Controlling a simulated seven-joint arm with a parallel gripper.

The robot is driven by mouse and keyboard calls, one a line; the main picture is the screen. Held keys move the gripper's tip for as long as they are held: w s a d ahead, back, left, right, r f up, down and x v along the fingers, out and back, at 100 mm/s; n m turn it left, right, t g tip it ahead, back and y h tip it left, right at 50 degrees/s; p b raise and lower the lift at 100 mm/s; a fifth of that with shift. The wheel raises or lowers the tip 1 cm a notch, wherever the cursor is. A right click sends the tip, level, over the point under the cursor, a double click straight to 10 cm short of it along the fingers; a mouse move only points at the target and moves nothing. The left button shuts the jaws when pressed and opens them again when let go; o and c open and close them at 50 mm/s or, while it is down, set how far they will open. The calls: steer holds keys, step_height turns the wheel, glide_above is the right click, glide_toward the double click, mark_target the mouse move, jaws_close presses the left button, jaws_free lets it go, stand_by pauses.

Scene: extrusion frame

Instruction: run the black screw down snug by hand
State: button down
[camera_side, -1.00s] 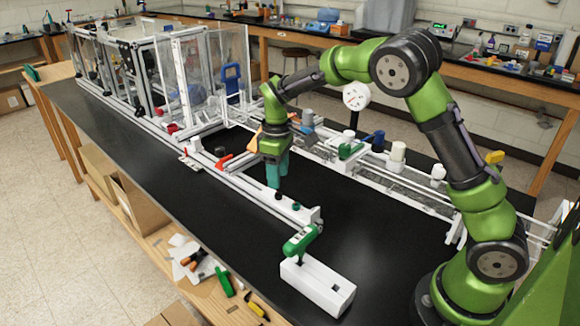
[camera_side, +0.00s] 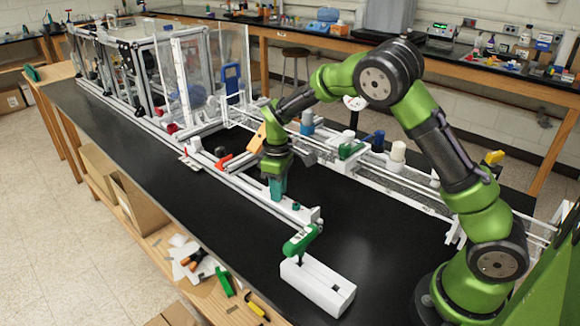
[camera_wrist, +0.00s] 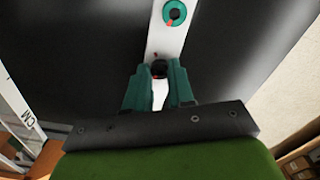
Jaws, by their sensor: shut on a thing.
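The black screw (camera_wrist: 160,69) stands on the white rail between the teal fingers of my gripper (camera_wrist: 158,72) in the wrist view. The fingers are shut on its head, one on each side. A small red mark shows just beyond it. In the side view my gripper (camera_side: 277,196) points down at the near part of the white rail (camera_side: 245,184), and its fingers hide the screw. How far the screw is seated cannot be told.
A teal knob (camera_wrist: 174,13) with a red mark sits farther along the rail; it also shows in the side view (camera_side: 296,206). A green-handled tool (camera_side: 301,241) stands in a white block (camera_side: 317,287) at the near end. The black bench top right of the rail is clear.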

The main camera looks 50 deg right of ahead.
steer(key=shift+m, duration=0.4)
steer(key=m, duration=0.3)
steer(key=shift+m, duration=0.4)
steer(key=m, duration=0.4)
steer(key=shift+m, duration=0.3)
steer(key=m, duration=0.4)
steer(key=shift+r+m, duration=0.1)
steer(key=shift+m, duration=2)
steer(key=c, duration=1)
jaws_free()
steer(key=shift+o, duration=0.2)
